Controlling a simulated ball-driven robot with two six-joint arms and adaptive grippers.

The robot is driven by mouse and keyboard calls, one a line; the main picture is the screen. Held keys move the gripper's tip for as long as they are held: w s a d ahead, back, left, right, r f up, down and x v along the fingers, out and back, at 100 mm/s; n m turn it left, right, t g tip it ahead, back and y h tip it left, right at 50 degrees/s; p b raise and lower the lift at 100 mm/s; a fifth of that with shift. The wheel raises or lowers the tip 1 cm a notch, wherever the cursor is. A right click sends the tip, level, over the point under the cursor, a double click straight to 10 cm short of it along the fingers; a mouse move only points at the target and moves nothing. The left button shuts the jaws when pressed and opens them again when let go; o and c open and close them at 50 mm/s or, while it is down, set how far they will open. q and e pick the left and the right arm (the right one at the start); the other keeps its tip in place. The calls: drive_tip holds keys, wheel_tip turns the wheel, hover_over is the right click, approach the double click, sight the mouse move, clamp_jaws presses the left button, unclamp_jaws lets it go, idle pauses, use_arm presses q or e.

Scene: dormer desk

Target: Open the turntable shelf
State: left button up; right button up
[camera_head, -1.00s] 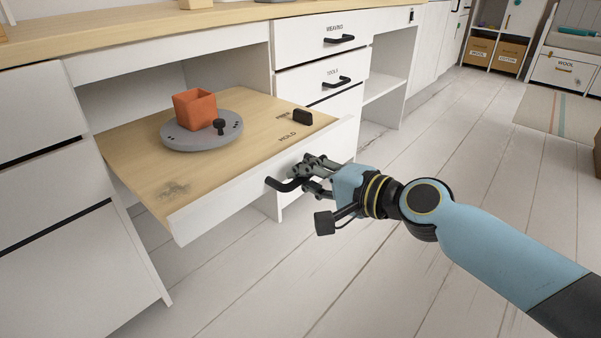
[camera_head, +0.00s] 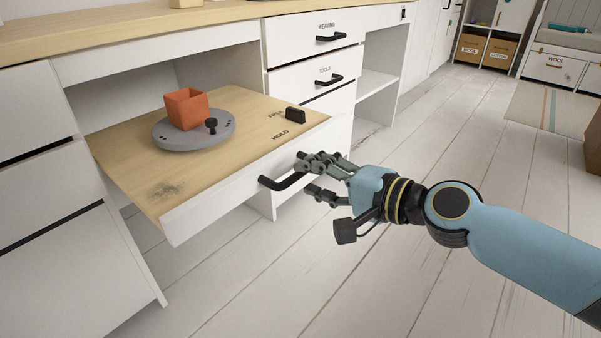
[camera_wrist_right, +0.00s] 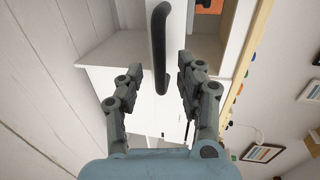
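The turntable shelf (camera_head: 175,182) is a wooden pull-out board with a white front, extended from the desk. A grey round turntable (camera_head: 221,137) with a black knob (camera_head: 211,125) lies on it, bearing an orange square pot (camera_head: 186,108). The shelf's black handle (camera_head: 281,183) is on its front. My right gripper (camera_head: 309,177) is open beside the handle's right end, its fingers apart; whether it touches is unclear. In the right wrist view the handle (camera_wrist_right: 160,45) shows ahead of the open fingers, not enclosed by them. My left gripper is not in view.
A black block (camera_head: 295,115) sits on the shelf near the "HOLD" lettering. Drawers with black handles (camera_head: 329,80) stand right of the shelf, closed. The white plank floor (camera_head: 400,270) in front is clear. Boxes (camera_head: 484,49) stand far back.

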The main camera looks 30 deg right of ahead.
drive_tip(key=shift+v, duration=1.7)
